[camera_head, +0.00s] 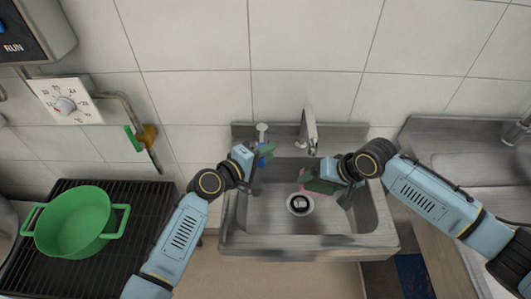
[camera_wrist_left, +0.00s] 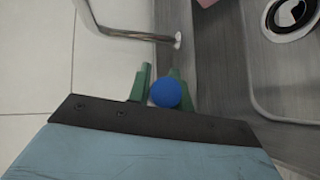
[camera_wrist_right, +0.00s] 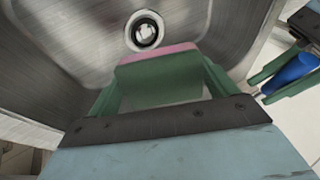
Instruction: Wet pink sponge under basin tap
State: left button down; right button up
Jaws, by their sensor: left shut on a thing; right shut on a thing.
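The steel basin (camera_head: 235,235) stands at the middle of the wall, with its tap (camera_head: 308,132) rising behind the bowl. My right gripper (camera_head: 318,184) is over the bowl, shut on the pink sponge (camera_wrist_right: 158,53). My left gripper (camera_head: 265,155) is at the basin's back left, shut on a round blue knob (camera_wrist_left: 166,90). I cannot tell whether water is running.
The dark drain (camera_head: 299,204) is in the bowl floor. A green pot (camera_head: 72,222) stands on a black grill (camera_head: 100,268) at the left. A white-topped fitting (camera_head: 262,128) stands behind my left gripper. Another sink (camera_head: 475,165) is at the right.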

pick_arm(q)
jog(key=shift+a, duration=0.1)
jog(key=shift+a+m+g+h, duration=0.8)
jog(key=shift+m+g, duration=0.2)
jog(key=c, duration=1.3)
grip_release()
jog(key=v, duration=1.2)
jog(key=shift+s, duration=0.1)
